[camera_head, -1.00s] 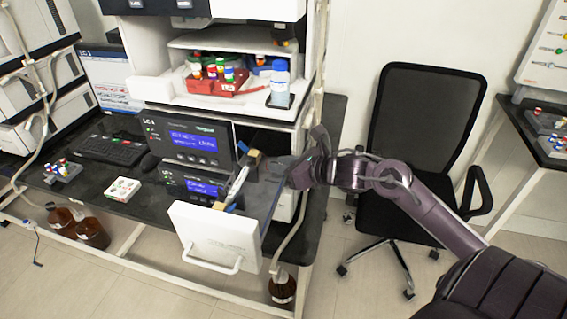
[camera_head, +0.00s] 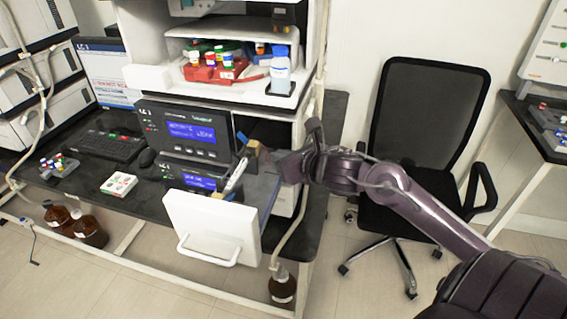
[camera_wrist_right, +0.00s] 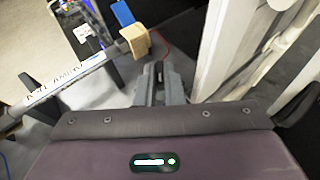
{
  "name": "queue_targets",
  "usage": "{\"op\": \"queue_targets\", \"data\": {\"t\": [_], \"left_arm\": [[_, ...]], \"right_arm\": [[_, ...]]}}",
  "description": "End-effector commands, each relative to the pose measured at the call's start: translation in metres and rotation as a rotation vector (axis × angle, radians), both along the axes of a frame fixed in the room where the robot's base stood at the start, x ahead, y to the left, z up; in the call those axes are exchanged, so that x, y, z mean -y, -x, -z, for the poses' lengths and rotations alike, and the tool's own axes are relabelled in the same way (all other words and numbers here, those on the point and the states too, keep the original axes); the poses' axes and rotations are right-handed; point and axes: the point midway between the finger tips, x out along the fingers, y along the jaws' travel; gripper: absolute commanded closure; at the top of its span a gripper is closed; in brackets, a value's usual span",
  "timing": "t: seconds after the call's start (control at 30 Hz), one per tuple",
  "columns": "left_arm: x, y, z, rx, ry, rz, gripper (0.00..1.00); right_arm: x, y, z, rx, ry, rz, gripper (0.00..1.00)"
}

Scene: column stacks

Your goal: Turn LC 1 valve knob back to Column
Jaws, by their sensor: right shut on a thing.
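The LC 1 unit (camera_head: 190,133) is a dark box with a blue screen on the bench. A white-fronted drawer (camera_head: 213,228) stands open below it. A pale labelled column tube (camera_head: 236,177) lies slanted over the drawer and also shows in the right wrist view (camera_wrist_right: 68,79), with a tan block (camera_wrist_right: 135,41) and a blue piece (camera_wrist_right: 122,13) at its end. My right gripper (camera_head: 279,163) is at the drawer's right side, beside the tube; in the right wrist view (camera_wrist_right: 159,72) its fingers are closed on a small dark part, seemingly the valve knob, mostly hidden. My left gripper is out of view.
A keyboard (camera_head: 108,146) and a small white tray (camera_head: 119,185) are on the bench at left. A black chair (camera_head: 425,120) stands behind my right arm.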

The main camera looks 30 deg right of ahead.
Motion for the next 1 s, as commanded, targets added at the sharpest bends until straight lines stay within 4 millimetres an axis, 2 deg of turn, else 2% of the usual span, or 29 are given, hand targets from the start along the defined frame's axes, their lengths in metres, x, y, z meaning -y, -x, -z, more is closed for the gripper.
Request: {"op": "queue_targets", "data": {"t": [0.03, 0.3, 0.63, 1.0], "left_arm": [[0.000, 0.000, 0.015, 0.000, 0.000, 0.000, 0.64], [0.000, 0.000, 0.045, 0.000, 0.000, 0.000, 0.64], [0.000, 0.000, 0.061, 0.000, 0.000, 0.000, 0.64], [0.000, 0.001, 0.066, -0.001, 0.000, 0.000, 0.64]], "right_arm": [[-0.002, 0.000, 0.006, 0.004, 0.003, 0.035, 1.00], [-0.007, -0.001, 0.002, 0.009, 0.003, 0.267, 1.00], [-0.010, -0.002, 0.000, 0.006, -0.003, 0.476, 1.00], [-0.012, -0.003, 0.000, 0.002, -0.003, 0.571, 1.00]]}}
